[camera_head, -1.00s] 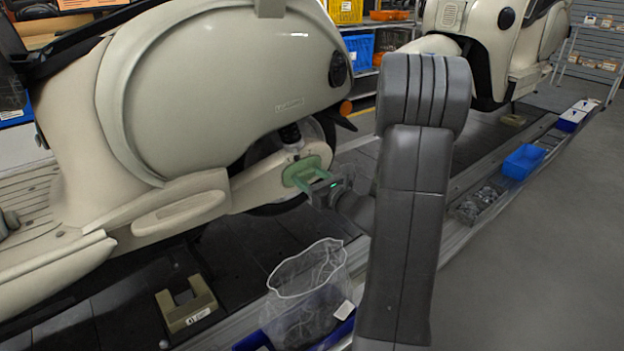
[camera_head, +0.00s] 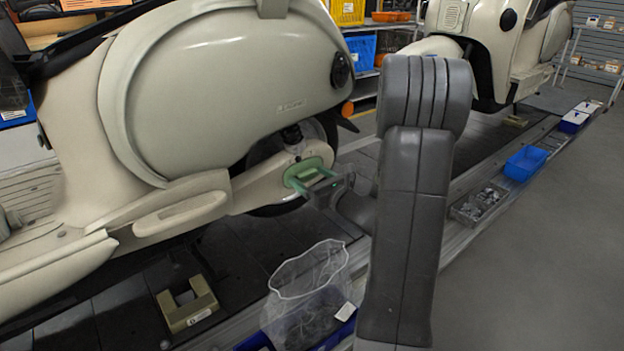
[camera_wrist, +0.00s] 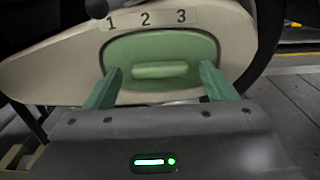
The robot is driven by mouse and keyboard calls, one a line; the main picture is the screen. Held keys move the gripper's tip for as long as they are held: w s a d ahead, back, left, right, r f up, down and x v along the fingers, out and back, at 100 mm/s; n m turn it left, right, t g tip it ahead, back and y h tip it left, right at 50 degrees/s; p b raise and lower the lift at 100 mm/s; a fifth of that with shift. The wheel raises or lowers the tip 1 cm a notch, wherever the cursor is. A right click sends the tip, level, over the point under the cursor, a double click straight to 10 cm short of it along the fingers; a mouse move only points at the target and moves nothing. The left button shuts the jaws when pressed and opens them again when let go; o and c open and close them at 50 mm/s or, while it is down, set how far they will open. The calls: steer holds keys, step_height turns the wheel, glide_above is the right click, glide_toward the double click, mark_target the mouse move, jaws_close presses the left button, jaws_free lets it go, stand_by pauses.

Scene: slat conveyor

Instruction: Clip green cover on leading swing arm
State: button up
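The green cover (camera_head: 308,170) lies against the rear end of the near scooter's cream swing arm (camera_head: 260,186). In the wrist view the cover (camera_wrist: 160,48) is an oval plate with a raised grip bar, framed by the arm's face below the printed 1, 2, 3. Its outline looks level within that face; whether it is fully clipped I cannot tell. My gripper (camera_head: 318,187) is right in front of it. In the wrist view my gripper's green fingers (camera_wrist: 160,84) stand wide apart, one on each side of the bar, with gaps between. Nothing is held.
A mesh bag (camera_head: 305,290) stands in a blue bin below my gripper. A beige bracket (camera_head: 187,303) lies on the slats. A second scooter (camera_head: 485,40) stands behind at right. A blue tray (camera_head: 525,162) and a parts tray (camera_head: 480,205) sit along the conveyor edge.

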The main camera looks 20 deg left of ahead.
steer(key=shift+s+d, duration=0.1)
steer(key=shift+d, duration=0.05)
steer(key=p+v, duration=0.2)
steer(key=v, duration=1.1)
steer(key=shift+d+p, duration=0.25)
steer(key=shift+p, duration=0.1)
steer(key=b+x, duration=0.2)
steer(key=x, duration=1.1)
steer(key=shift+a+b, duration=0.35)
steer(key=shift+a, duration=0.05)
steer(key=shift+d, duration=0.1)
